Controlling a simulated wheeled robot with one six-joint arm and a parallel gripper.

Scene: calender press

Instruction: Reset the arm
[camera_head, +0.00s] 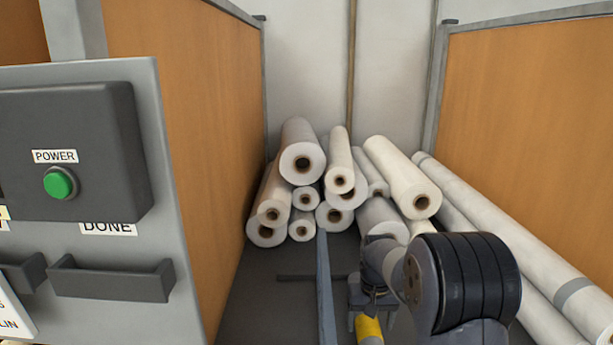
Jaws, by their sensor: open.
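My arm reaches in from the lower right, its dark ribbed joint large in front. My gripper (372,306) is at the bottom centre-right, small and partly hidden by my own arm links. It is open. A yellow piece (369,328) shows right by the gripper at the bottom edge; I cannot tell whether it is part of the gripper or apart from it. I see nothing clearly held.
A grey machine panel (110,80) with a green POWER button (58,184) and a handle (112,280) stands close at left. White rolls (302,150) are piled behind. Orange partitions (530,120) flank the bay. A thin blue-grey bar (325,290) stands left of my gripper.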

